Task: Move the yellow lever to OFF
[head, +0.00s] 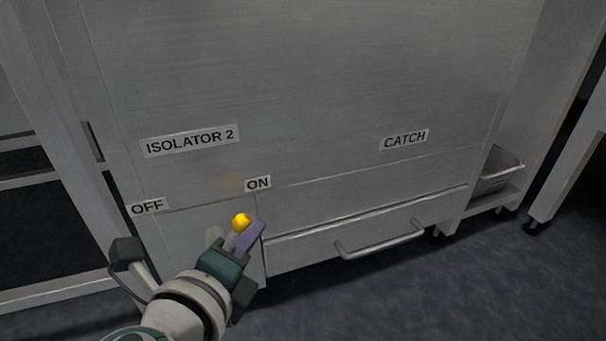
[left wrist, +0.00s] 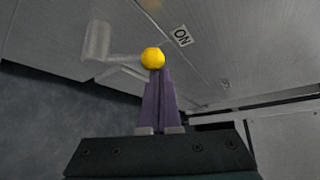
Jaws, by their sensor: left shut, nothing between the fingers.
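The lever's round yellow knob (head: 241,222) is below the ON label (head: 257,184), on the panel marked ISOLATOR 2 (head: 191,140). It is nearer to ON than to the OFF label (head: 147,206) at the left. The knob also shows in the left wrist view (left wrist: 153,57), with a grey lever arm (left wrist: 122,59) running left from it. My left gripper (head: 256,232) is shut and empty, its purple fingers just right of the knob in the head view. In the left wrist view the fingertips (left wrist: 158,73) end at the knob; I cannot tell whether they touch.
A drawer with a bar handle (head: 382,245) is to the right, under the CATCH label (head: 404,140). A grey bin (head: 497,170) stands on a low shelf farther right. The dark floor (head: 400,300) is clear in front.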

